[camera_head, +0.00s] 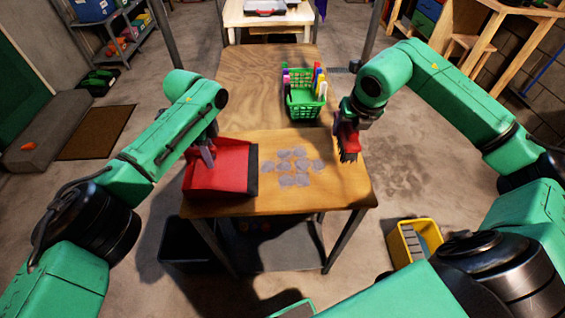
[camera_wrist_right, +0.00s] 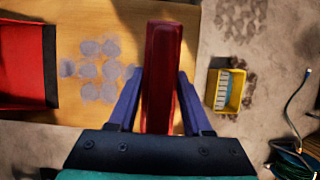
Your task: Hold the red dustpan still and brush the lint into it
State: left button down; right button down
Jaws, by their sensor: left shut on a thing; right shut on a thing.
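The red dustpan (camera_head: 217,170) lies on the left part of the wooden table, its dark-edged mouth facing right toward the lint. My left gripper (camera_head: 207,153) is shut on the dustpan at its back upper side. Several grey lint tufts (camera_head: 291,165) lie in a loose group on the table to the right of the dustpan. My right gripper (camera_wrist_right: 158,100) is shut on the red handle of the brush (camera_wrist_right: 163,70). In the head view the brush (camera_head: 347,145) has dark bristles pointing down, to the right of the lint near the table's right edge. The bristle tips' contact with the table is unclear.
A green basket (camera_head: 303,100) with colourful bottles stands farther back on the wooden table (camera_head: 262,70). A yellow bin (camera_head: 413,242) is on the floor to the right of the table. The tabletop between lint and brush is clear.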

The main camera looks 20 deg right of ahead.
jog(key=shift+f, duration=0.1)
jog(key=shift+w+a+f, duration=0.1)
jog(key=shift+a+f, duration=0.05)
jog(key=shift+f, duration=1.6)
jog(key=shift+a+f, duration=0.1)
jog(key=shift+f, duration=1.65)
jog(key=shift+f, duration=0.85)
jog(key=w+a, duration=0.2)
jog(key=a, duration=0.3)
jog(key=w+a, duration=0.2)
jog(key=a, duration=0.4)
jog(key=w+a, duration=0.2)
jog(key=a, duration=0.4)
jog(key=shift+a, duration=0.25)
pick_arm(q)
jog(key=shift+s+r, duration=0.1)
pick_arm(e)
jog(key=a, duration=0.1)
jog(key=w+a, duration=0.1)
jog(key=a, duration=0.1)
jog(key=shift+a, duration=0.15)
pick_arm(q)
jog(key=shift+s+d, duration=0.1)
jog(key=shift+d, duration=0.1)
pick_arm(e)
jog(key=shift+a, duration=0.25)
